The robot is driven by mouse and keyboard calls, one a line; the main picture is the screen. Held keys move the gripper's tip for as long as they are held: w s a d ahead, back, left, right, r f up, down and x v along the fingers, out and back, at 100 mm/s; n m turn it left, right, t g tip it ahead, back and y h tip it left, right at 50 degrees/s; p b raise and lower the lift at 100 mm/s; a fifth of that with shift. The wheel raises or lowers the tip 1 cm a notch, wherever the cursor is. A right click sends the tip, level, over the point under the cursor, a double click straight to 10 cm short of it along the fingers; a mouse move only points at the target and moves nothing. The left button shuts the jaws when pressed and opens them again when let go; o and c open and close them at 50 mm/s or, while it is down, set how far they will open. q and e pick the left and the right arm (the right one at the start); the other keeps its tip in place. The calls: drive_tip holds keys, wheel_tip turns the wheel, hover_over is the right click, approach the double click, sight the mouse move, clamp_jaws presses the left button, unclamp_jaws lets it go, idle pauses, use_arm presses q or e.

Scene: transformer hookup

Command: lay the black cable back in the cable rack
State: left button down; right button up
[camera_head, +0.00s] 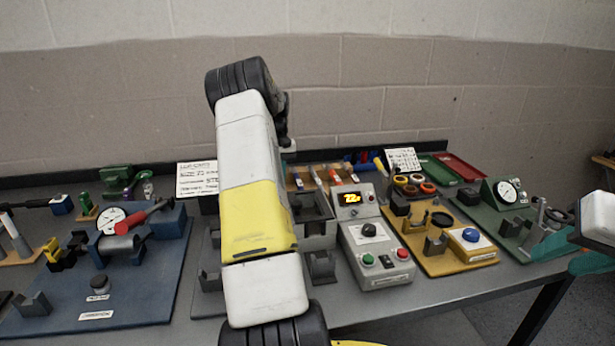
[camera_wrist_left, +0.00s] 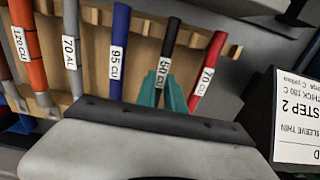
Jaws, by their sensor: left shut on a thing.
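In the left wrist view the black cable (camera_wrist_left: 168,46), tagged "50 CU", lies between the blue cable (camera_wrist_left: 119,50) and the red cable (camera_wrist_left: 208,70) over the wooden cable rack (camera_wrist_left: 95,42). The teal fingers of my left gripper (camera_wrist_left: 163,92) are shut on its lower part, just below the tag. Whether the cable rests fully in its slot I cannot tell. My right gripper (camera_head: 590,262) is at the right edge, partly cut off, apart from the rack.
Orange (camera_wrist_left: 28,45) and grey (camera_wrist_left: 70,50) cables lie in the same rack. A control box (camera_head: 372,235) with a lit display stands in front of it. A yellow board (camera_head: 470,262), a green gauge board (camera_head: 505,222) and a blue board (camera_head: 130,290) fill the bench.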

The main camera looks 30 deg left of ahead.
use_arm(q)
drive_tip(key=shift+f, duration=0.2)
drive_tip(key=c, duration=1.3)
unclamp_jaws()
drive_tip(key=shift+c, duration=0.2)
drive_tip(key=shift+r, duration=3.5)
